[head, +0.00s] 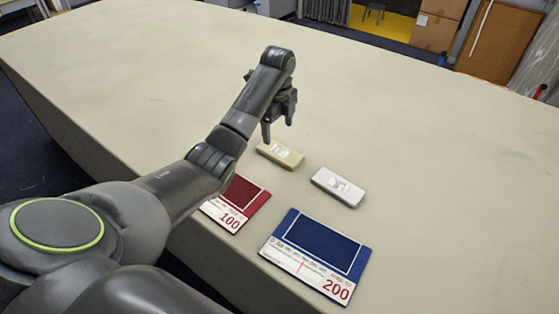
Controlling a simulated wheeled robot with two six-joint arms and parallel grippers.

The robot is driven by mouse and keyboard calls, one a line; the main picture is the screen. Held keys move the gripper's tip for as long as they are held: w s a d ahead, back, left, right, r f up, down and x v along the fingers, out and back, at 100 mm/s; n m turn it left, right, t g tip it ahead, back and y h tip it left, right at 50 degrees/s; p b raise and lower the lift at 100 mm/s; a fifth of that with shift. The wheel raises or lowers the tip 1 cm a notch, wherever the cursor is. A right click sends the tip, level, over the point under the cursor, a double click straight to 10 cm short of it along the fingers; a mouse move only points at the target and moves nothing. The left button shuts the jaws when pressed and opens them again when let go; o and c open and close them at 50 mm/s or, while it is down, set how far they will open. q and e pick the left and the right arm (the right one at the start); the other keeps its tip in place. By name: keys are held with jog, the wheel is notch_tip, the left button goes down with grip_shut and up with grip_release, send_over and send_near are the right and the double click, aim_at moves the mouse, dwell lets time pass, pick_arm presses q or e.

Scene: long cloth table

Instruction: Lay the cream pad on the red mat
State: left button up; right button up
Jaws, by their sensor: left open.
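The cream pad (281,154) lies flat on the table with a white label on top. The red mat (243,195) lies nearer the front edge, marked 100. My left arm hides its left part. My left gripper (278,124) is open and empty, pointing down. My right gripper does not show.
A white pad (339,187) lies right of the cream pad. A blue mat (317,252) marked 200 lies in front of it, near the table's front edge. The cloth table (440,150) is clear behind and to the right.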

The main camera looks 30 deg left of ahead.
aim_at(278, 151)
pick_arm(q)
notch_tip(278, 151, down, 3)
jog(key=shift+p, duration=0.7)
notch_tip(278, 151, down, 4)
jog(key=shift+s+d+f+p, duration=0.1)
jog(key=shift+s+f+p, duration=0.1)
jog(key=shift+p, duration=0.4)
jog(key=shift+w+f, duration=0.1)
jog(key=shift+f, duration=0.15)
jog(key=c, duration=1.1)
